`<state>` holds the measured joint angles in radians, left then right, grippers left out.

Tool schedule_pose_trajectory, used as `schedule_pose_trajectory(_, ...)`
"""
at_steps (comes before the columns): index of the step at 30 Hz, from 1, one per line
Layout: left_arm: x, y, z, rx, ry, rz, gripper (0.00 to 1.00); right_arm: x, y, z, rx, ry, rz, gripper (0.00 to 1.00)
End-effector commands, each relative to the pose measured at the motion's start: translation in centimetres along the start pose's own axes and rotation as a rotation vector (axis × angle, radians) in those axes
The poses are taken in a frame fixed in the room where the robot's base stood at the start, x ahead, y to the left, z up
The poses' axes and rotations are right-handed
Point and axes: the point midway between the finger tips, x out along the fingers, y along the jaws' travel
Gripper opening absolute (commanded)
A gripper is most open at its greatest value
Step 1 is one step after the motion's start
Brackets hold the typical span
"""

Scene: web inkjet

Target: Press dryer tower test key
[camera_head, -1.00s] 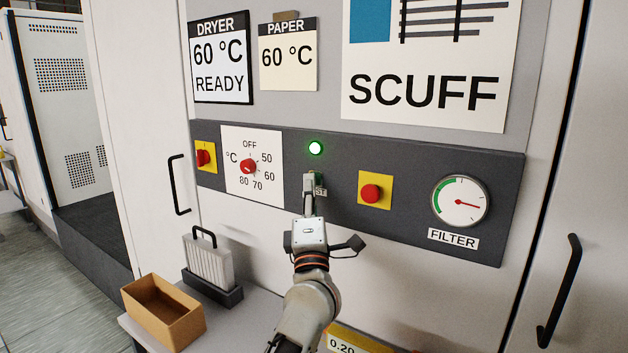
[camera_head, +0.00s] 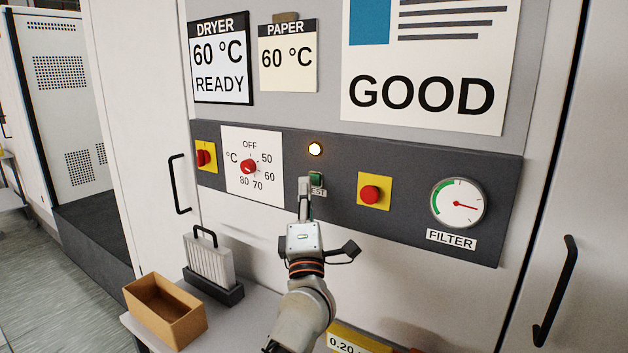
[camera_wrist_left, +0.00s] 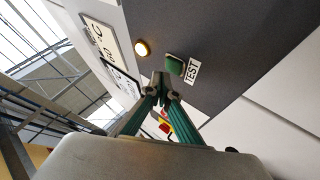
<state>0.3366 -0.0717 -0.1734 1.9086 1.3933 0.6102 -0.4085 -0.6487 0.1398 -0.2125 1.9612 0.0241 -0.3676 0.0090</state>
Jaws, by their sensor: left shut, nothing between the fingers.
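The green test key (camera_head: 316,179) is on the dark control panel, with a partly covered TEST label below it. It also shows in the left wrist view (camera_wrist_left: 174,65), with its TEST label beside it. My left gripper (camera_head: 304,182) is shut and empty, just left of the key in the head view. In the left wrist view its fingertips (camera_wrist_left: 160,86) are close to the key, with a small gap visible. The round lamp above the key (camera_head: 315,149) glows warm white. My right gripper is not in view.
A red button on a yellow plate (camera_head: 370,193) and a filter gauge (camera_head: 459,202) are to the right. A temperature dial (camera_head: 248,167) and red switch (camera_head: 204,156) are to the left. Below stand a cardboard box (camera_head: 165,311) and a filter-like block (camera_head: 208,262).

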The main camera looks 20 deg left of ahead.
Motion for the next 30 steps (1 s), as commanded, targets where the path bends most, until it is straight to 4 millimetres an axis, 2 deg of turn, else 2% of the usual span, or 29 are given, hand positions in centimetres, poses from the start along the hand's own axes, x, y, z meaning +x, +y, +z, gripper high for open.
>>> schedule_pose_trajectory(15, -3.0, 2.4, -2.2, 0.001, 0.000, 0.001, 0.00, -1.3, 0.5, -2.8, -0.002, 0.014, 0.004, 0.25)
schedule_pose_trajectory(30, -3.4, 2.5, -2.5, 0.000, 0.000, 0.000, 0.00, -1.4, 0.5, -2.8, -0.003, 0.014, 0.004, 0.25)
